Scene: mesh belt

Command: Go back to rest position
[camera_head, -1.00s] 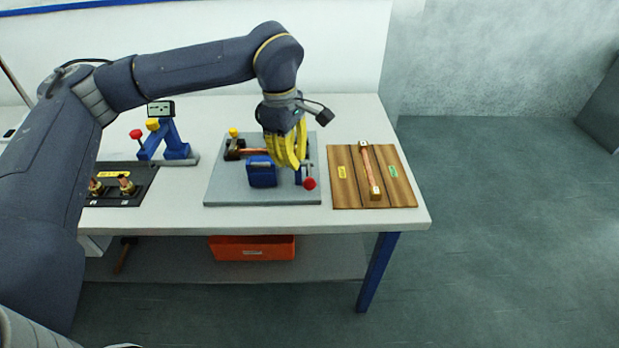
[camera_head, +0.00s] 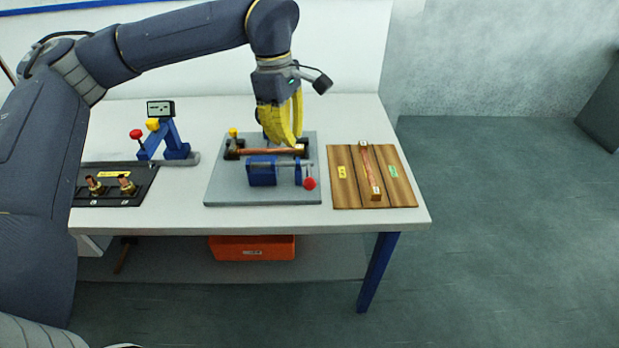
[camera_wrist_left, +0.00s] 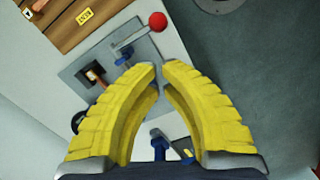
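My left gripper (camera_head: 285,142), with yellow ribbed fingers, is above the back of the grey fixture plate (camera_head: 225,190). In the left wrist view its fingertips (camera_wrist_left: 160,68) are a narrow gap apart, with nothing held between them. A copper bar (camera_head: 262,152) lies in the fixture beneath, behind a blue clamp block (camera_head: 262,172) and a red-knobbed lever (camera_head: 310,183); the fingers are close above its right part. My right gripper is not in view.
A wooden board (camera_head: 400,185) with another copper bar (camera_head: 370,170) lies to the right. A blue stand (camera_head: 170,140) with a small display (camera_head: 160,109) and a black plate (camera_head: 148,185) with copper fittings are to the left. An orange bin (camera_head: 252,248) sits on the lower shelf.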

